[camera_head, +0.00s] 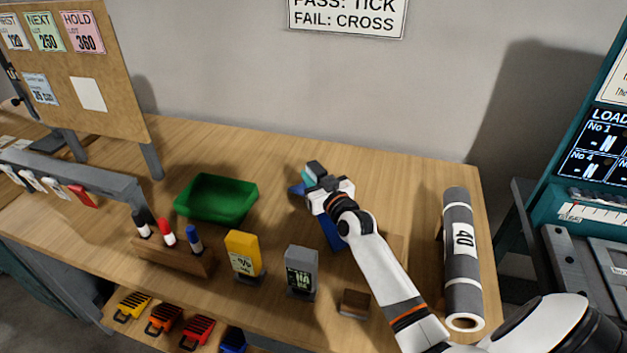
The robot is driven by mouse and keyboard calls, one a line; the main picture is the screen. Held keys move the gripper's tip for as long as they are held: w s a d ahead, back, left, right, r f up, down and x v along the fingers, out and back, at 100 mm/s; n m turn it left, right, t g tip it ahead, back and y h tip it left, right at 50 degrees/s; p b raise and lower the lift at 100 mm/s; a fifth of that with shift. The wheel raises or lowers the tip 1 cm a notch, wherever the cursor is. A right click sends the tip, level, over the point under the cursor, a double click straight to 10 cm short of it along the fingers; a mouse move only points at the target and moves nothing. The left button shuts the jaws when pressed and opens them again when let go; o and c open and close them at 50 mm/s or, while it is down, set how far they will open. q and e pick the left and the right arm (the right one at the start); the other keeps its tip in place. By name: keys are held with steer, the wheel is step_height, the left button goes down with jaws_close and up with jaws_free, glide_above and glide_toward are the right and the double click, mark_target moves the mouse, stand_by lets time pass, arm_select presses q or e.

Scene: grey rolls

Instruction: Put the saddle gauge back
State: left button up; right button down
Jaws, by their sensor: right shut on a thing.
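My right gripper (318,185) reaches in from the lower right over the middle of the table. It is shut on a blue piece (297,188), which I take to be the saddle gauge. The gripper hides most of this piece, so its shape is unclear. More blue (331,234) shows just below the gripper. I cannot tell whether it is part of the same piece. My left gripper is not in view.
A green tray (215,217), a wooden marker block (165,258), a yellow box (243,256) and a grey box (301,271) stand left of my arm. A grey roll marked 40 (460,279) lies on the right. The table's back (400,170) is clear.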

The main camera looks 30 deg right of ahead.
steer(key=shift+d+f, duration=0.1)
steer(key=shift+f, duration=0.3)
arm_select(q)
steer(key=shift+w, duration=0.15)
arm_select(e)
steer(key=c, duration=1.1)
jaws_free()
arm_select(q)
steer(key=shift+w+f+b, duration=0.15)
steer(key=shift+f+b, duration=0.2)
arm_select(e)
steer(key=s, duration=0.8)
steer(key=s+a, duration=0.1)
steer(key=s, duration=0.3)
